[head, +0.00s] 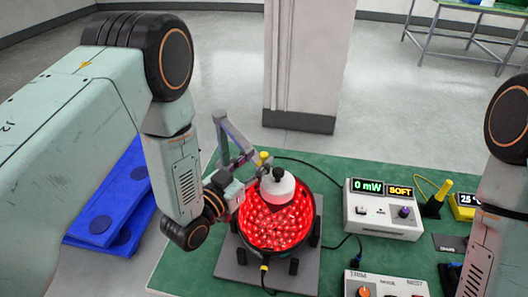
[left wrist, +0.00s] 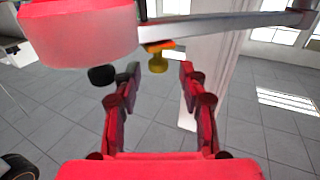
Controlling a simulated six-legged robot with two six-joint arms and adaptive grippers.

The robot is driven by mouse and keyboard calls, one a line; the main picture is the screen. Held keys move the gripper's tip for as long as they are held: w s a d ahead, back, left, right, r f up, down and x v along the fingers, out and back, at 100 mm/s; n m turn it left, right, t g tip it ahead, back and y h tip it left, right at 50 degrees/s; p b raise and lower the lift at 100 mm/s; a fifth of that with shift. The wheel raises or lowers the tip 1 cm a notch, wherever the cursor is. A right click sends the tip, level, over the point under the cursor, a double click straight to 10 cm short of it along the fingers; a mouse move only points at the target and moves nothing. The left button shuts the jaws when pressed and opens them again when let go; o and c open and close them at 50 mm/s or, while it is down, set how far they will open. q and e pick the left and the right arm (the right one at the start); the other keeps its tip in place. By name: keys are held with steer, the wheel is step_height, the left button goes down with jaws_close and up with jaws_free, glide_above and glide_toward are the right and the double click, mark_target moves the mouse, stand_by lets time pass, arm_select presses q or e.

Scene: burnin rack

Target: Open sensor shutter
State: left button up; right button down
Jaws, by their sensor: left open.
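A white round sensor head (head: 277,189) with a black knob on top sits over a round bowl of glowing red lights (head: 275,228). A grey jointed stand arm (head: 232,135) reaches to it. A small yellow knob (head: 263,157) is beside the sensor head; it also shows in the left wrist view (left wrist: 157,62), under a pale bar. My left gripper (head: 245,166) is close to this knob. In the left wrist view its fingers (left wrist: 158,72) are spread, with the yellow knob appearing between their tips; contact cannot be told. The shutter plate itself is not clear. My right gripper is out of view.
A white meter box (head: 383,210) reading 0 mW and SOFT stands right of the bowl on the green mat (head: 330,170). A second control box (head: 385,285) is in front. Cables run across the mat. A pillar (head: 308,60) stands behind; blue panels (head: 110,205) lie left.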

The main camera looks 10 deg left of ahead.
mark_target(261, 158)
arm_select(q)
steer(key=x, duration=0.3)
steer(key=shift+w+d+f, duration=0.1)
steer(key=shift+w+d, duration=0.05)
steer(key=shift+d, duration=0.1)
steer(key=shift+a, duration=0.1)
steer(key=shift+c, duration=0.3)
steer(key=shift+s, duration=0.2)
steer(key=shift+c, duration=0.7)
steer(key=shift+w, duration=0.2)
steer(key=c, duration=0.4)
steer(key=shift+s, duration=0.1)
jaws_close()
